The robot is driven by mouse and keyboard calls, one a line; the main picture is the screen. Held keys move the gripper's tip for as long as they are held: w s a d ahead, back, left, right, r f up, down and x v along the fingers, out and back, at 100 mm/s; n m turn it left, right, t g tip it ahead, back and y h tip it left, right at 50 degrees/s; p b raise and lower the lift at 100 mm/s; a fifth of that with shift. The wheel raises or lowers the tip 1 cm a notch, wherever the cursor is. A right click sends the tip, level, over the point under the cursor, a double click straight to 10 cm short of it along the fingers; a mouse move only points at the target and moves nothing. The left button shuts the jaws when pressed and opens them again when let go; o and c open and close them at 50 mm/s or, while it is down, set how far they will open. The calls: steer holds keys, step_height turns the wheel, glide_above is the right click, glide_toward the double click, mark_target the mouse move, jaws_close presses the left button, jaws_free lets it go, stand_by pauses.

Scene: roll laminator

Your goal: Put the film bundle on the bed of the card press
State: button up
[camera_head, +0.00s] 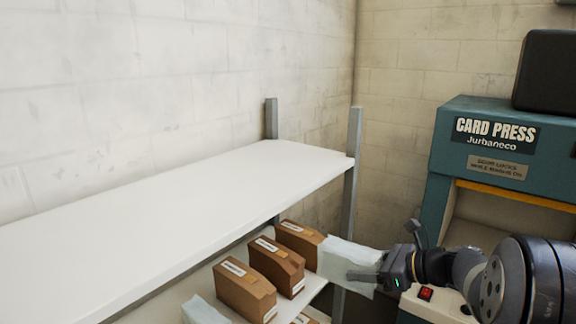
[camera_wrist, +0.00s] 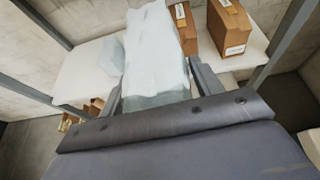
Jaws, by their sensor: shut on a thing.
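The film bundle, a pale blue-white wrapped block (camera_head: 345,262), is between the fingers of my gripper (camera_head: 384,254), at the right end of the lower shelf. In the wrist view the bundle (camera_wrist: 156,45) stretches away from my gripper (camera_wrist: 158,92), with one finger along each side. Whether it still touches the shelf cannot be told. The teal card press (camera_head: 442,150) stands at the right with its name sign and a yellow-edged front opening. My arm covers much of its lower part, and its bed cannot be made out clearly.
Brown boxes (camera_head: 242,289) stand on the lower shelf (camera_head: 312,288), left of the bundle. Another pale bundle (camera_head: 203,312) lies at the bottom edge. The upper white shelf (camera_head: 170,210) is empty. A grey shelf post (camera_head: 350,165) rises between the shelves and the press.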

step_height(320, 180, down, 23)
steer(key=s+a, duration=0.2)
step_height(320, 180, up, 11)
steer(key=w+m+t+h, duration=0.2)
steer(key=m+t+h, duration=0.3)
steer(key=m+h, duration=0.2)
steer(key=shift+f+m, duration=0.15)
steer(key=shift+m, duration=0.15)
